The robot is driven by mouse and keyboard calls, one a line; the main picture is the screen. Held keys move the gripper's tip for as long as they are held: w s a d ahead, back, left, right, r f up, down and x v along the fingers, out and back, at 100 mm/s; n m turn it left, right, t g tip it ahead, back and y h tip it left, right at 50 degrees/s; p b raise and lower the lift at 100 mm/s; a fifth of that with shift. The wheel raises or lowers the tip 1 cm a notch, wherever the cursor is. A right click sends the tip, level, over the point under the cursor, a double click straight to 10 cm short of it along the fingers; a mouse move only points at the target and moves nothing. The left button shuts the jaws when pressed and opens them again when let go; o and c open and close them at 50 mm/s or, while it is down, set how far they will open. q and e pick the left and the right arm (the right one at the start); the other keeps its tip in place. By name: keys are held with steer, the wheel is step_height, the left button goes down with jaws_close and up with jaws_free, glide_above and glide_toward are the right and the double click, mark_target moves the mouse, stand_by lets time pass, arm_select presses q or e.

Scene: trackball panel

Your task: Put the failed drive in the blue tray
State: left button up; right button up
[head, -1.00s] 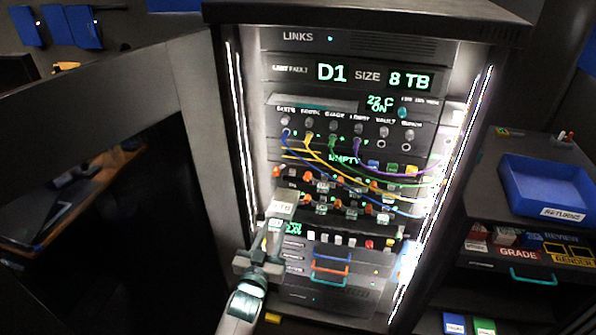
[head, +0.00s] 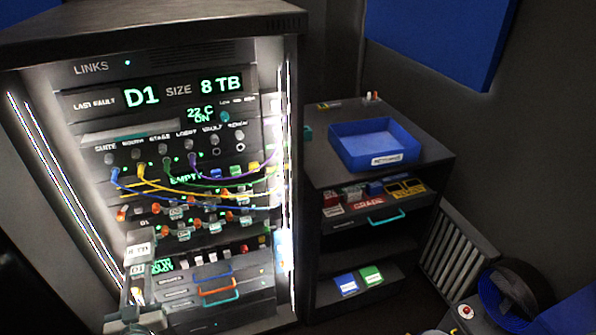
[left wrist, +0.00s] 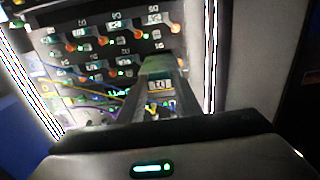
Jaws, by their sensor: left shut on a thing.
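My left gripper (head: 137,270) is at the lower left of the head view, in front of the rack. It is shut on a drive (head: 140,250) with a pale label, which stands upward from the jaws. In the left wrist view the drive (left wrist: 159,86) juts out ahead of the gripper toward the rack's bays. The rack display (head: 142,96) reads last fault D1, size 8 TB. The blue tray (head: 345,153) sits on a dark cabinet right of the rack, labelled returns, and looks empty. My right gripper is not in view.
The rack (head: 290,170) has cables looping across its front, near its right post. The cabinet (head: 433,160) holds a shelf of coloured boxes and a teal handle (head: 386,216). A blue and a green item (head: 371,275) lie lower down. The air above the tray is clear.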

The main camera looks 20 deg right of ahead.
arm_select(q)
steer(key=shift+s+f, duration=0.1)
steer(key=shift+s, duration=0.25)
steer(key=s+r+b, duration=0.3)
steer(key=s+b, duration=0.1)
steer(key=s, duration=0.6)
steer(key=s+r+b, duration=0.3)
steer(key=s+b, duration=0.2)
steer(key=s, duration=0.5)
steer(key=shift+s+a+y+b, duration=0.3)
steer(key=shift+a, duration=0.15)
steer(key=shift+d, duration=0.15)
